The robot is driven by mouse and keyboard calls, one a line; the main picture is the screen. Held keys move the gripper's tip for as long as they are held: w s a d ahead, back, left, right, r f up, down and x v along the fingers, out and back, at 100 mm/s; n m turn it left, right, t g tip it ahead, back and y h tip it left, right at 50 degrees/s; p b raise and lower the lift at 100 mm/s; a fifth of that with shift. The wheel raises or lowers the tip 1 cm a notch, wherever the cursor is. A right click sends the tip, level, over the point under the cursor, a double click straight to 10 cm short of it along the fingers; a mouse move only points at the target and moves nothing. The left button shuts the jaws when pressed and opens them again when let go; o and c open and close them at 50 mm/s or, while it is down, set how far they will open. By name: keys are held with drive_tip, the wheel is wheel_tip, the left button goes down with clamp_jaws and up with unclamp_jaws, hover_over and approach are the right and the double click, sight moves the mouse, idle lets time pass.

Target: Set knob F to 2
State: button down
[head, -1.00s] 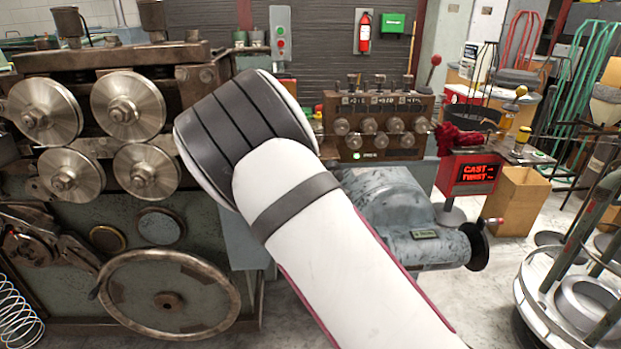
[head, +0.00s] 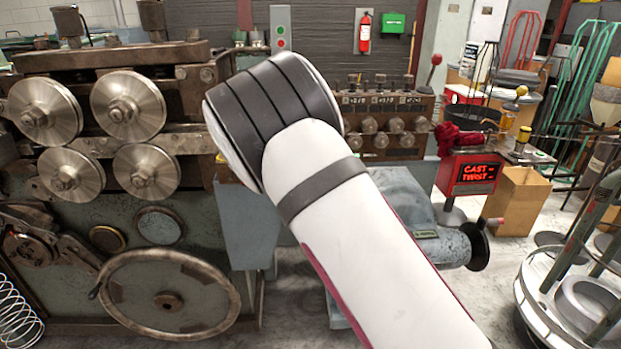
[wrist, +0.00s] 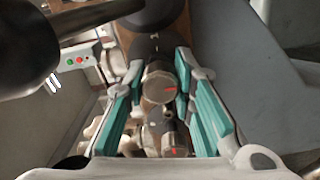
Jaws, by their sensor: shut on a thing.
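The brown control box (head: 432,108) stands behind my arm in the head view, with two rows of round metal knobs (head: 396,125). My arm covers its left part. In the wrist view my gripper (wrist: 160,78) has its teal-padded fingers on either side of a metal knob (wrist: 157,88) and is shut on it. A red mark on this knob points to the right of the picture. Another knob (wrist: 176,140) with a red mark shows lower, between the finger bases. I cannot read any letter or scale number, so I cannot tell which knob is F. The head view hides my gripper.
A coiling machine with large metal rollers (head: 128,105) and a handwheel (head: 168,295) stands left. A red-knobbed lever (head: 435,60) rises at the box's right. A red display (head: 473,178) reads CAST and TWIST. In the wrist view a dark rounded shape (wrist: 30,45) fills the upper left.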

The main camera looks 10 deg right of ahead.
drive_tip(key=c, duration=1.6)
unclamp_jaws()
drive_tip(key=s, duration=1.2)
drive_tip(key=shift+a, duration=0.15)
